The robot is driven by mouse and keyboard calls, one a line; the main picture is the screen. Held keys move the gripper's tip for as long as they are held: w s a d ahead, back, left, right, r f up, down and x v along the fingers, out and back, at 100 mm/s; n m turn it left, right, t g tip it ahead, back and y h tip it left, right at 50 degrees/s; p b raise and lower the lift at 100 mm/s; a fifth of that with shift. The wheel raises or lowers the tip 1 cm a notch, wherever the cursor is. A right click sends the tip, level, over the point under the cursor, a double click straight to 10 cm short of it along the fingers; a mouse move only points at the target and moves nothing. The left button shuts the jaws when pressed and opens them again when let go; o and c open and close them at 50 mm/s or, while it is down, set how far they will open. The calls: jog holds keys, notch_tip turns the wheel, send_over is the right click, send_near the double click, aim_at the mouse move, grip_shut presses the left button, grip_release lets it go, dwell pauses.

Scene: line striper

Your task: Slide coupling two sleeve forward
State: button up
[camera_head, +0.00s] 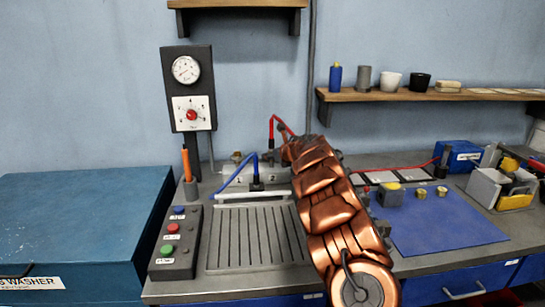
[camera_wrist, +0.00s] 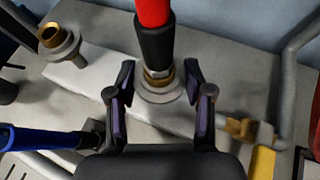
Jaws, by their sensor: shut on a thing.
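A coupling with a grey metal sleeve ring (camera_wrist: 160,92) and a brass collar (camera_wrist: 153,77) stands in the middle of the wrist view. A red hose (camera_wrist: 152,12) with a black end (camera_wrist: 155,45) rises from it. My gripper (camera_wrist: 162,90) has its two dark-padded fingers on either side of the ring, shut on the sleeve. The coupling sits over a pale manifold block (camera_wrist: 75,72). In the head view the red hose (camera_head: 271,128) arches up behind my arm, which hides my gripper and the coupling.
An open brass port (camera_wrist: 52,36) and a blue hose (camera_wrist: 45,137) flank the coupling on the left. A grey pipe (camera_wrist: 283,90) and a brass fitting (camera_wrist: 240,128) are on the right. A slatted drain tray (camera_head: 255,237) lies in front; a blue mat (camera_head: 440,225) lies right.

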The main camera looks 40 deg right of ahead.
jog(key=shift+r, duration=0.4)
jog(key=o, duration=1.3)
jog(key=shift+s+f, duration=0.1)
jog(key=shift+s+a+b, duration=0.1)
jog(key=shift+s+b, duration=0.3)
jog(key=shift+b, duration=0.2)
jog(key=shift+b+v, duration=1.15)
jog(key=shift+v, duration=0.15)
jog(key=b+v, duration=0.2)
jog(key=v, duration=0.2)
jog(key=shift+s+r, duration=0.15)
jog(key=shift+r, duration=0.2)
jog(key=shift+a, duration=0.1)
